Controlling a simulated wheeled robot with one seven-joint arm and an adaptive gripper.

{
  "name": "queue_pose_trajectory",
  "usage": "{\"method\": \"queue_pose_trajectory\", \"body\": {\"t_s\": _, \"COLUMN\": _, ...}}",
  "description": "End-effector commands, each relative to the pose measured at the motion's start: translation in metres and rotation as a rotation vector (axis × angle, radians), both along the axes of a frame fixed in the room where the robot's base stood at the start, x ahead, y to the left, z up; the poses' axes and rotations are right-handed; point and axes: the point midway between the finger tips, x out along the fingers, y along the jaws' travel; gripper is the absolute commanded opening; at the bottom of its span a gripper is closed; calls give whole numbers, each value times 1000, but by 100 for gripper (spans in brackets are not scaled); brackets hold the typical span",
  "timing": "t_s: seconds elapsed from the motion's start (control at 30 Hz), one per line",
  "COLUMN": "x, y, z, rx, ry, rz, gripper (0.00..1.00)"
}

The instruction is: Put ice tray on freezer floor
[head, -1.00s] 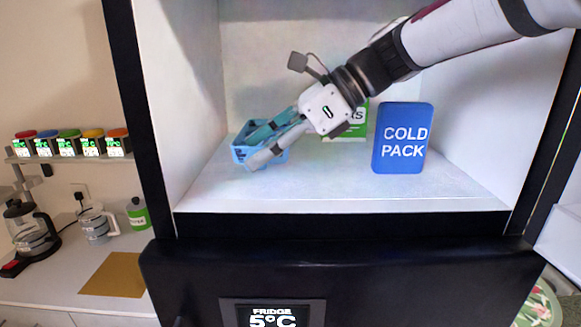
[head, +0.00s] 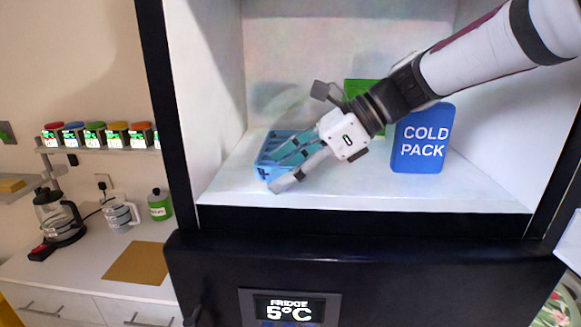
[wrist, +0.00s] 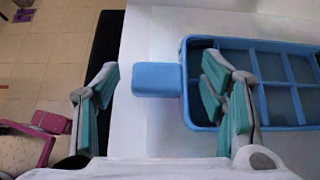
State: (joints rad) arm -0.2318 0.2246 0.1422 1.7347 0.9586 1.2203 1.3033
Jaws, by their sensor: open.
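The ice tray (head: 262,160) is light blue and sits inside the freezer at the left, flat on or very close to the white freezer floor (head: 370,190). In the wrist view the ice tray (wrist: 186,85) shows rows of compartments and a flat tab handle (wrist: 157,79). My gripper (head: 279,168) is open at the tray's near right side and hides part of it. In the wrist view my gripper (wrist: 160,88) has its teal-padded fingers spread, with the handle in the gap between them. The right finger overlaps the tray's edge in that view.
A blue cold pack (head: 422,140) stands right of my gripper, with a green box (head: 362,92) behind my arm. The freezer's left wall (head: 205,100) is close to the tray. The front floor strip is clear. A counter with a coffee maker (head: 58,216) lies left.

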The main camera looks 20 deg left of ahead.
Motion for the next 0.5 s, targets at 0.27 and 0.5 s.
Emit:
{"method": "queue_pose_trajectory", "body": {"t_s": 0.27, "x": 8, "y": -25, "z": 18, "rx": 0, "ry": -4, "rz": -3, "gripper": 65}}
{"method": "queue_pose_trajectory", "body": {"t_s": 0.5, "x": 17, "y": -63, "z": 48, "rx": 1, "ry": -4, "rz": -4, "gripper": 65}}
